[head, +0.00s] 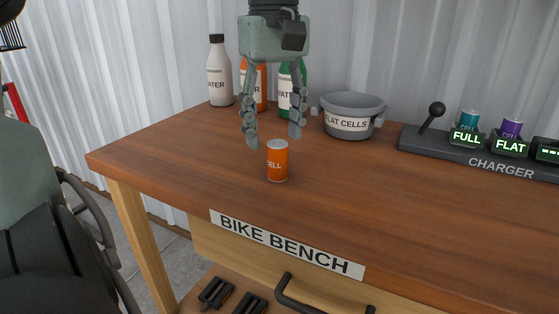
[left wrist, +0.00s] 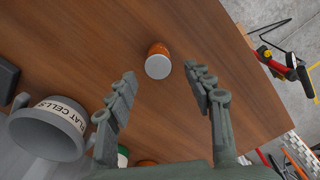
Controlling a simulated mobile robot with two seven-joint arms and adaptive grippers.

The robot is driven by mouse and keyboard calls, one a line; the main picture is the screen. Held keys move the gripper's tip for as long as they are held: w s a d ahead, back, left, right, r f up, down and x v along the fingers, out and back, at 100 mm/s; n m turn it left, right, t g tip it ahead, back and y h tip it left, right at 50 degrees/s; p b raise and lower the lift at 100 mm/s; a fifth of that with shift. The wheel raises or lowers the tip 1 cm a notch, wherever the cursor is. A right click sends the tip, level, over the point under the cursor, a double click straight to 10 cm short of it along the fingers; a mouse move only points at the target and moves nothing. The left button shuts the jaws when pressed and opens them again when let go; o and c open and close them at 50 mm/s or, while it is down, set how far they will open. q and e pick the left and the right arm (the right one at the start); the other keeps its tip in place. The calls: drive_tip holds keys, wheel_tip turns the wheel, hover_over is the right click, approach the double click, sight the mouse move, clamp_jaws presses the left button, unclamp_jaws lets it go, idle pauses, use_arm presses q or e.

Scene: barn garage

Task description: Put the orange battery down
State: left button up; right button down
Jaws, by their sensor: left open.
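The orange battery (head: 277,163) stands upright on the wooden bench top, near its front edge. It also shows in the left wrist view (left wrist: 158,62), with its pale round end facing the camera. My left gripper (head: 272,136) is open and empty just above and behind it in the head view, fingers pointing down. In the left wrist view the battery lies beyond the gap between the spread fingertips (left wrist: 162,82), apart from both. My right gripper is not in view.
A grey pot (head: 352,103) labelled FLAT CELLS stands behind, right of the gripper. A charger (head: 470,155) with a lever and cells sits farther right. White (head: 220,75), orange (head: 262,90) and green (head: 285,92) bottles stand at the back. The front-right bench top (head: 400,215) is clear.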

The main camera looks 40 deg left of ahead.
sight(278, 142)
use_arm(q)
drive_tip(key=f, duration=0.4)
drive_tip(key=shift+s+d+f, duration=0.1)
drive_tip(key=shift+d+f, duration=0.25)
drive_tip(key=shift+d, duration=0.05)
clamp_jaws()
